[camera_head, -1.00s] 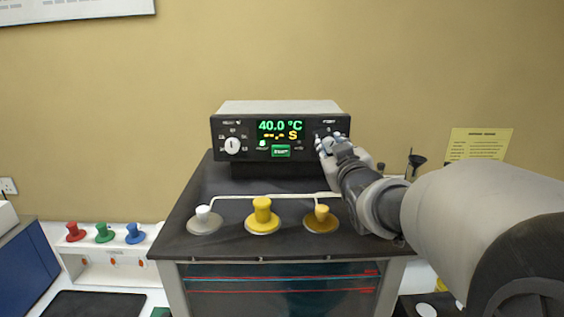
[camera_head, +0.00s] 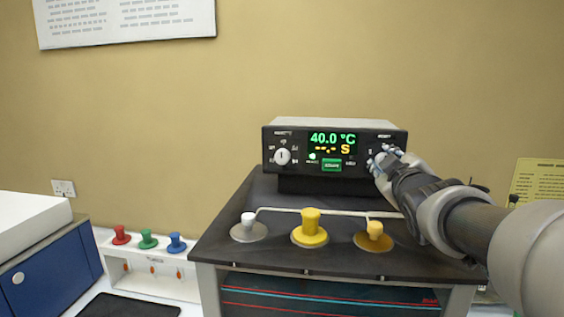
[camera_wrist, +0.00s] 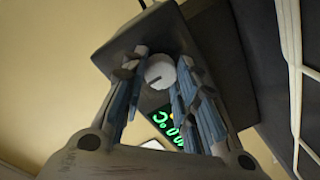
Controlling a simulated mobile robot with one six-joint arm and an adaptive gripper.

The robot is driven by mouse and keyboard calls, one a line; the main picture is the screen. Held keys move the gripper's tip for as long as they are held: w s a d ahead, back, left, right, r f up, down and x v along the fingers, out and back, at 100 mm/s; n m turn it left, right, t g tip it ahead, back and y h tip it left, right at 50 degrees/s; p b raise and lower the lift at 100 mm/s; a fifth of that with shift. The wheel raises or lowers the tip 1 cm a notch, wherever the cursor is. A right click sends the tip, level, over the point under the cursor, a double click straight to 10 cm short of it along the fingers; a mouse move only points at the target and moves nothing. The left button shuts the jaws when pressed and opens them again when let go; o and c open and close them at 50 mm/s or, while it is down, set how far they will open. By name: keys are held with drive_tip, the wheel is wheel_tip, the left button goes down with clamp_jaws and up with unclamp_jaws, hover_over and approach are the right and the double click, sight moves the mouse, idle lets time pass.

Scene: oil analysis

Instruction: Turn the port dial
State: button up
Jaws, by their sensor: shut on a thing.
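The black control unit (camera_head: 335,126) stands at the back of the dark bench top. Its display reads 40.0 °C in green, with a yellow S below. The port dial (camera_wrist: 160,72) is a round pale knob with a dark pointer line, clear in the wrist view. It sits between my two blue-grey fingers. In the head view my gripper (camera_head: 382,161) is at the right end of the panel and hides that dial. My gripper is shut on the dial. A similar white dial (camera_head: 282,156) is at the panel's left end, untouched.
White, yellow (camera_head: 310,228) and amber stoppers sit in the bench top (camera_head: 280,262) in front of the unit. Red, green and blue knobs (camera_head: 148,240) stand on a white rack to the left. A blue cabinet (camera_head: 50,275) is at the far left.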

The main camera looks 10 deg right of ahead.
drive_tip(key=shift+r, duration=0.1)
drive_tip(key=o, duration=1.1)
drive_tip(key=v, duration=1.2)
